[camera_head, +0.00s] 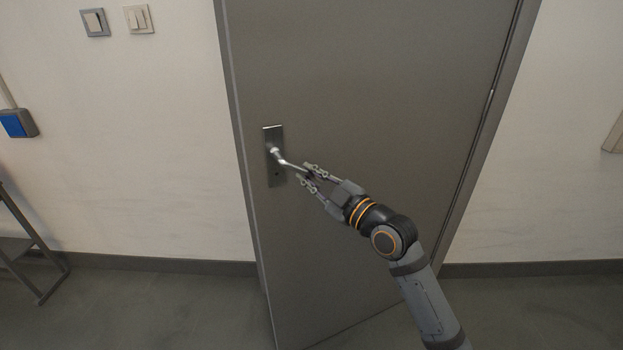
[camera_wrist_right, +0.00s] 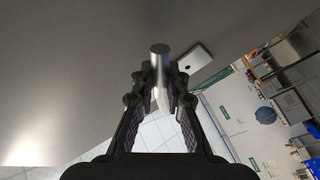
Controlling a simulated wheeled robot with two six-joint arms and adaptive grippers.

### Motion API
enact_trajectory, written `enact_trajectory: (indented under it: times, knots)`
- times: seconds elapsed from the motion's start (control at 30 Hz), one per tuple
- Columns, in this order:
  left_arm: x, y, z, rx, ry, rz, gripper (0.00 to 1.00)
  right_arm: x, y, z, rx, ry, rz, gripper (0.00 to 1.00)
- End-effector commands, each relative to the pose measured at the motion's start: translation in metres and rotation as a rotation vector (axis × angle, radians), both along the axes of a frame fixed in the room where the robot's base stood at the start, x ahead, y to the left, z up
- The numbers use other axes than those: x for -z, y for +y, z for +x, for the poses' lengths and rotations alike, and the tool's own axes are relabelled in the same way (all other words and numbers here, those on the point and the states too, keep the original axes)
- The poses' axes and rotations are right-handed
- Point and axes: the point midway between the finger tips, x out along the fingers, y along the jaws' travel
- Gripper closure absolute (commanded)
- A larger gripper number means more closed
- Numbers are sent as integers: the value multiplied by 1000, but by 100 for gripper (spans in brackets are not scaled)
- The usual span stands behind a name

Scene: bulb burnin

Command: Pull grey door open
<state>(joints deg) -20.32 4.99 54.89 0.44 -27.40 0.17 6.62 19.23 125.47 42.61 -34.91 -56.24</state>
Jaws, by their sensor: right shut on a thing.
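The grey door (camera_head: 370,90) stands ajar in the head view, its left edge and bottom swung out from the wall toward me. Its silver lever handle (camera_head: 283,160) sits on a metal plate (camera_head: 274,134) near the left edge and slopes down to the right. My right gripper (camera_head: 312,176) is shut on the free end of the lever. In the right wrist view the lever (camera_wrist_right: 160,68) lies between the two fingers (camera_wrist_right: 160,98). My left gripper is in neither view.
Two wall switches (camera_head: 138,18) and a blue-fronted box (camera_head: 17,123) are on the left wall. A dark metal frame (camera_head: 40,262) stands at lower left. The floor (camera_head: 160,305) left of the door looks clear. The wrist view shows shelving (camera_wrist_right: 290,92) at right.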

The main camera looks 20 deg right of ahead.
Motion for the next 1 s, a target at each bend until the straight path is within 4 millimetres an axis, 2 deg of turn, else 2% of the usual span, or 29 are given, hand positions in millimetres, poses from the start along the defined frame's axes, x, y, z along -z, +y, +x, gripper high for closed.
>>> enact_trajectory:
  times: [0.17, 0.2, 0.37, 0.63, 0.73, 0.87, 1.0]
  knots:
    - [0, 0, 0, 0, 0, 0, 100, -2, 0, 0, -1, -5, 2, 100]
    - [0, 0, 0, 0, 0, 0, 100, -2, 0, 0, -1, -5, 2, 85]
    - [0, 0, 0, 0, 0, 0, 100, -2, 0, 0, 0, -4, 2, 64]
    - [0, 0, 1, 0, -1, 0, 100, -1, 0, 0, 0, -3, 1, 63]
    - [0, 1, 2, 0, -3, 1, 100, -8, 0, 0, -1, -6, 1, 63]
    - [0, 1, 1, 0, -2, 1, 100, -33, 0, 0, -1, -9, 0, 63]
    - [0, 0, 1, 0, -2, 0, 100, -66, 1, 0, -1, -13, 1, 63]
